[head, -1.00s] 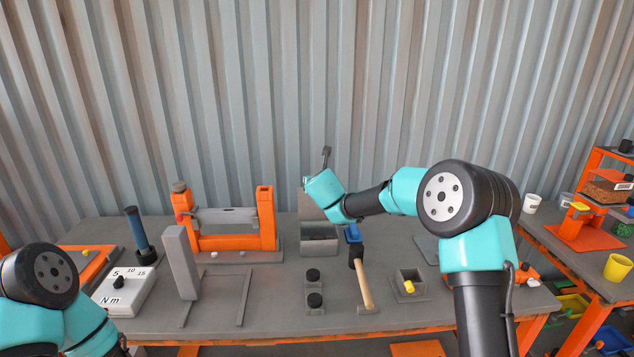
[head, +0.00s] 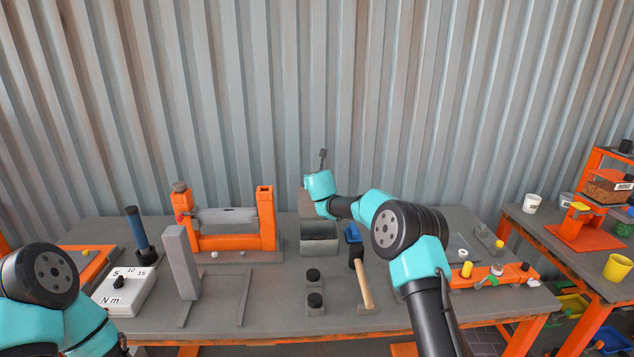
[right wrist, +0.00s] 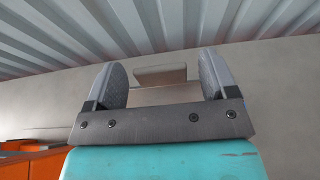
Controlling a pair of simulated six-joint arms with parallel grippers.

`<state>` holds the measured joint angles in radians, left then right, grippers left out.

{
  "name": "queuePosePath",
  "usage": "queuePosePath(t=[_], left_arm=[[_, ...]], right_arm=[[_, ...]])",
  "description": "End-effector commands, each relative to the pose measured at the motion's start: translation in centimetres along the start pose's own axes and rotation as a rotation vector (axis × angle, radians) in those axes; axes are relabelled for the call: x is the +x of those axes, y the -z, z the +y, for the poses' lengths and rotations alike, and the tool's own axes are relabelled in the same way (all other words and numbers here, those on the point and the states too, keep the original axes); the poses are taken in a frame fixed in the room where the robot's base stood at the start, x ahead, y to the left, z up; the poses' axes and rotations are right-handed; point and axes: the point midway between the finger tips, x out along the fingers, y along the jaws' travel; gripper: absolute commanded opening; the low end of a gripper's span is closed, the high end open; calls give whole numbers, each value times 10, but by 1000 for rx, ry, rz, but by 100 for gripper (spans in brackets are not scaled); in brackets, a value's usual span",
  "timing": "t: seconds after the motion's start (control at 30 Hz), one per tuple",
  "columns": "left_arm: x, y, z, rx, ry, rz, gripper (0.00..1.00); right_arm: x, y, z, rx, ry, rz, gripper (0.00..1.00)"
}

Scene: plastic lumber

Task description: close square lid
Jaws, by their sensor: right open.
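A grey square box (head: 318,246) stands at the back middle of the bench with its mouth open. Its lid (head: 306,203) stands raised at the back, partly hidden by my right wrist. My right gripper (head: 322,158) is above the box, beside the raised lid, with its fingers pointing up. In the right wrist view my right gripper (right wrist: 160,82) is open, with two padded fingers apart. A grey-brown plate (right wrist: 160,95) with a bar across its top shows between and beyond them; contact cannot be told. My left arm enters at lower left, its gripper out of view.
A mallet (head: 364,286) lies right of the box. Two black-capped posts (head: 314,298) stand in front. An orange frame (head: 227,240) is to the left. An orange strip with small parts (head: 500,277) lies at right. The corrugated wall closes off the back.

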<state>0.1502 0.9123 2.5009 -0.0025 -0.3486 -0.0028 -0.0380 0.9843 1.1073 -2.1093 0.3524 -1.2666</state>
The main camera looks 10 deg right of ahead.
Motion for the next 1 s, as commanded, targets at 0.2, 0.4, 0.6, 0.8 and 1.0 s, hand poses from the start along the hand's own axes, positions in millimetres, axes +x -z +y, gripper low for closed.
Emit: queuePosePath(t=[0.2,0.4,0.6,0.8,1.0], left_arm=[[0,0,0,0,0,0,83],[0,0,0,0,0,0,83],[0,0,0,0,0,0,83],[0,0,0,0,0,0,83],[0,0,0,0,0,0,83]], right_arm=[[9,0,0,0,-1,-1,79],[10,0,0,0,-1,-1,79],[10,0,0,0,-1,-1,66],[10,0,0,0,-1,-1,47],[10,0,0,0,-1,-1,28]])
